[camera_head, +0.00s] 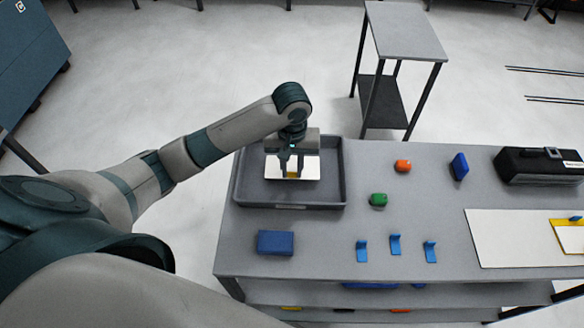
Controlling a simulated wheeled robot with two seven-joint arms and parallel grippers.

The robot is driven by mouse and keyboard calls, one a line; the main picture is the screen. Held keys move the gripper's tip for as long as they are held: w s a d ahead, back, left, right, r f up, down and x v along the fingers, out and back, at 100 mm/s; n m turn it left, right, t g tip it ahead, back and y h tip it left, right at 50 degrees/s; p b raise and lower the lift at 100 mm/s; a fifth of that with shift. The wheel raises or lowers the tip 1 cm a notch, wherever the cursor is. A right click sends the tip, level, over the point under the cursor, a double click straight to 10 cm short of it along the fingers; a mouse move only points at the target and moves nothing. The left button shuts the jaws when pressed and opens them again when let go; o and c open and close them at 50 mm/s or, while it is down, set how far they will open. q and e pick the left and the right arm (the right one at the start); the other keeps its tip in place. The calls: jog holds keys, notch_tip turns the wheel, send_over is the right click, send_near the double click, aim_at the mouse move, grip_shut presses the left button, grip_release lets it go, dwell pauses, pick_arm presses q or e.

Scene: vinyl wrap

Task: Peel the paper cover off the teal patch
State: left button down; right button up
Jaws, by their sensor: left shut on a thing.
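My left gripper (291,174) points down over the grey tray (346,176) at the table's left. It is shut on a flat white paper cover (309,171) with a small yellow part between the fingertips. The cover is over the tray; I cannot tell whether it touches the tray floor. A large white panel (500,240) lies at the right of the table. On it, cut by the picture edge, is a yellow-edged white piece (572,238) with a small blue tab. I cannot make out a teal patch. My right gripper is not in view.
A blue block (275,243) lies in front of the tray. Three small blue brackets (395,244) stand at the front middle. A green (378,199), an orange (403,166) and a blue item (459,166) lie behind them. A black case (535,168) is at back right.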

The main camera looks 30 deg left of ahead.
pick_arm(q)
jog(key=c, duration=1.4)
grip_release()
jog(key=shift+c, duration=0.2)
jog(key=shift+r, duration=0.15)
jog(key=shift+r, duration=0.6)
notch_tip(320, 180, up, 16)
jog(key=shift+s, duration=0.15)
jog(key=shift+f, duration=0.1)
